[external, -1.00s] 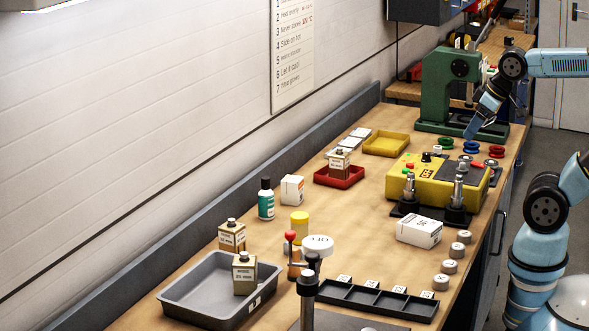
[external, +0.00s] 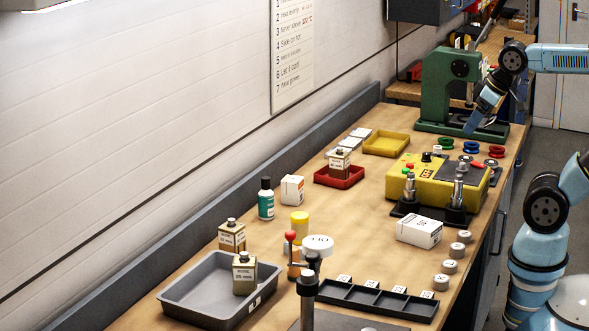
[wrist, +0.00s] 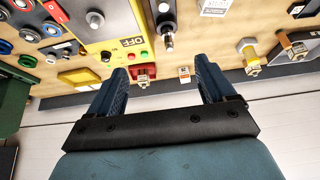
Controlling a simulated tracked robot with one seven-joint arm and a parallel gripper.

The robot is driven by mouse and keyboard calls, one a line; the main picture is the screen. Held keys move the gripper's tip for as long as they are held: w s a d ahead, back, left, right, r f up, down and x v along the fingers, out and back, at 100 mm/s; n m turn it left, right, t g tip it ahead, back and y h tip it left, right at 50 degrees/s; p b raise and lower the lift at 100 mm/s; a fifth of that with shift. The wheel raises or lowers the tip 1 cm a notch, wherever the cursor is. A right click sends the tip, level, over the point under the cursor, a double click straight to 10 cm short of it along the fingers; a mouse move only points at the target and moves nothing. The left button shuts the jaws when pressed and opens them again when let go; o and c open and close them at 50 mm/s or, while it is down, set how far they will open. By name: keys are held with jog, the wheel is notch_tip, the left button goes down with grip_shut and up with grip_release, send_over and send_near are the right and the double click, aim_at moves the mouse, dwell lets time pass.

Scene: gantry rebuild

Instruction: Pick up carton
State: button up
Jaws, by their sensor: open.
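A white carton (external: 419,231) with dark print lies on the bench between the yellow machine and the black slotted tray. A smaller white carton (external: 292,189) stands upright beside the green-labelled bottle. In the wrist view a white labelled box (wrist: 215,8) shows at the top edge, and a small pale box (wrist: 184,73) shows between the fingers, farther off. My gripper (wrist: 160,72) is open, with nothing held between its two blue fingers. In the external view my gripper (external: 474,122) is at the upper right, near the green press, well away from both cartons.
The green press (external: 442,88) and yellow machine (external: 418,180) with upright metal posts are tall obstacles. A grey tray (external: 190,291), a red tray (external: 340,181) and a yellow tray (external: 386,144) sit on the bench. Bare wood lies left of the larger carton.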

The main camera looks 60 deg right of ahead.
jog(key=w+d+f+n+t+h, duration=0.15)
jog(key=w+d+f+n, duration=0.3)
jog(key=w, duration=0.85)
jog(key=w+d+f+n+t+h, duration=0.1)
jog(key=w+d+f+n+t, duration=0.15)
jog(key=w+n, duration=0.65)
jog(key=w+d+f+n+t+h, duration=0.1)
jog(key=w+d+f+n, duration=0.3)
jog(key=w, duration=1.2)
jog(key=w+a+r+n+t+y, duration=0.35)
jog(key=a+r+n, duration=0.35)
jog(key=a+n, duration=0.25)
jog(key=w+a+r+n+t+y, duration=0.2)
jog(key=w+a+r+n+t, duration=0.2)
jog(key=a+r+n, duration=0.5)
send_over(301, 187)
notch_tip(301, 187, down, 23)
jog(key=shift+n+h, duration=0.4)
jog(key=shift+n, duration=0.1)
jog(key=f, duration=0.4)
jog(key=s+f, duration=0.1)
jog(key=f, duration=0.1)
jog(key=shift+f, duration=0.15)
jog(key=shift+w+a+f, duration=0.1)
jog(key=shift+w+f, duration=0.05)
jog(key=shift+w, duration=1.4)
